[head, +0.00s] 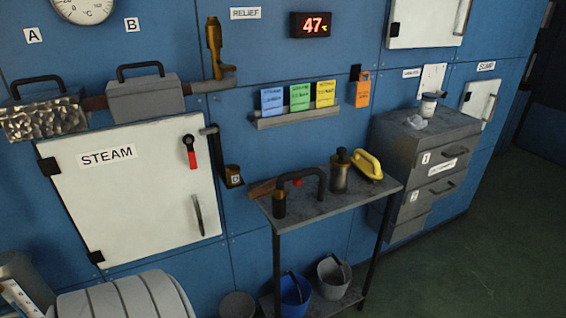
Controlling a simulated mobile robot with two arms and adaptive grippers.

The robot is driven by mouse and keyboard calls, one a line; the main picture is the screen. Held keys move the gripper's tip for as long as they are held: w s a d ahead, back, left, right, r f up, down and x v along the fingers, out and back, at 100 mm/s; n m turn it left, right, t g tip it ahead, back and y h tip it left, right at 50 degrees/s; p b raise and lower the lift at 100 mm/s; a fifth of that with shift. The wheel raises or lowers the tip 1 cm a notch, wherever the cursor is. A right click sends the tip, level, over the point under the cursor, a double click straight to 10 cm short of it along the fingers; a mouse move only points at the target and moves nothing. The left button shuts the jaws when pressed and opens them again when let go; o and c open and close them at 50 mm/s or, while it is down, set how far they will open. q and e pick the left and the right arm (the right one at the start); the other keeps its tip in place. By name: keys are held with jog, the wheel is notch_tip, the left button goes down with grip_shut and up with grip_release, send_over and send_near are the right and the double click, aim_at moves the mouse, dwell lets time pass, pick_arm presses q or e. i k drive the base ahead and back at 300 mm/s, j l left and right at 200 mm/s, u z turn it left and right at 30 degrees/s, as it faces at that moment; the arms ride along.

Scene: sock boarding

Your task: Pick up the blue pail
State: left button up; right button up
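The blue pail (294,296) stands on the low shelf of a small grey table, near its left front. A dark handle rises over its rim. Neither of my grippers is in view.
The table top (345,198) overhangs the pails, with a yellow-handled tool (368,165) and dark bottles on it. The table's front leg (277,272) stands left of the blue pail. A grey drawer cabinet (425,165) is right. Green floor (480,250) is open at right.

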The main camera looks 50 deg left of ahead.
aim_at(295, 291)
jog(key=u, duration=1.3)
